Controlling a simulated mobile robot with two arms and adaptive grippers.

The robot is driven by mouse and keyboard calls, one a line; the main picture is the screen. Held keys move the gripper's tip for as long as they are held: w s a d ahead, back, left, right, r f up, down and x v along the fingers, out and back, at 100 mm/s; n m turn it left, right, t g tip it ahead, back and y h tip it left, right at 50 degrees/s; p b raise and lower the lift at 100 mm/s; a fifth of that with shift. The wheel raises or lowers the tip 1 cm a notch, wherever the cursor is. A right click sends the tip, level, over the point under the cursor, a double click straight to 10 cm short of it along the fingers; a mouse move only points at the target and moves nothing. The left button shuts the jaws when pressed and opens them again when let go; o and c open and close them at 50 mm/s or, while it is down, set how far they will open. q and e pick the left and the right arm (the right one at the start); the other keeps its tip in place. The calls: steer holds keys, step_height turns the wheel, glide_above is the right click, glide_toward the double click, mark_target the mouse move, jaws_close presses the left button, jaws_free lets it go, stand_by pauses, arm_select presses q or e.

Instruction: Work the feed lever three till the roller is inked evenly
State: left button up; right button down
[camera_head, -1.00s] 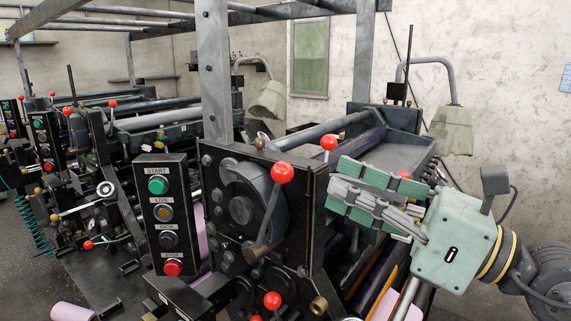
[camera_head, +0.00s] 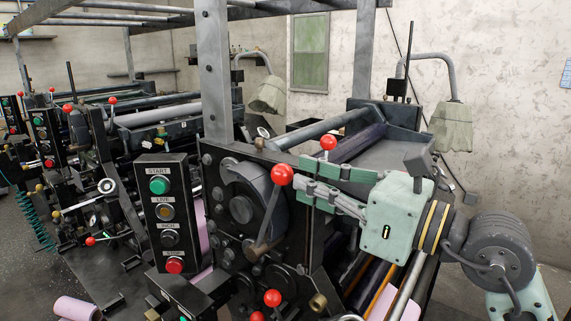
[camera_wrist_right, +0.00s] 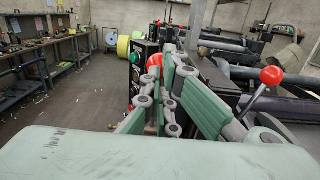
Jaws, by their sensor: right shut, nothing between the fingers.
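A red-knobbed lever (camera_head: 282,174) stands on the black side plate of the press, its bar slanting down to the left. My right gripper (camera_head: 302,182) is just right of that knob, shut and empty. In the right wrist view its green fingers (camera_wrist_right: 170,95) partly hide a red knob beyond them; I cannot tell whether they touch it. A second red knob (camera_head: 327,142) stands just behind the gripper. Which lever is number three I cannot tell. A dark purple roller (camera_head: 358,143) lies behind, too small to judge its inking. My left gripper is not in view.
A control box (camera_head: 162,240) with start and stop buttons stands left of the lever. More red knobs (camera_head: 272,298) sit low on the plate. A steel post (camera_head: 213,70) rises behind. The right wrist view shows another red-knobbed lever (camera_wrist_right: 272,76) close at the right.

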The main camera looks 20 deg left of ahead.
steer(key=shift+a, duration=0.1)
stand_by(0.3)
steer(key=p+x, duration=0.1)
steer(key=x, duration=1)
steer(key=shift+a, duration=0.25)
stand_by(1.3)
steer(key=shift+w, duration=0.1)
steer(key=shift+b+v, duration=1.6)
steer(key=shift+v, duration=4.25)
steer(key=shift+w+a, duration=0.1)
steer(key=shift+a, duration=0.05)
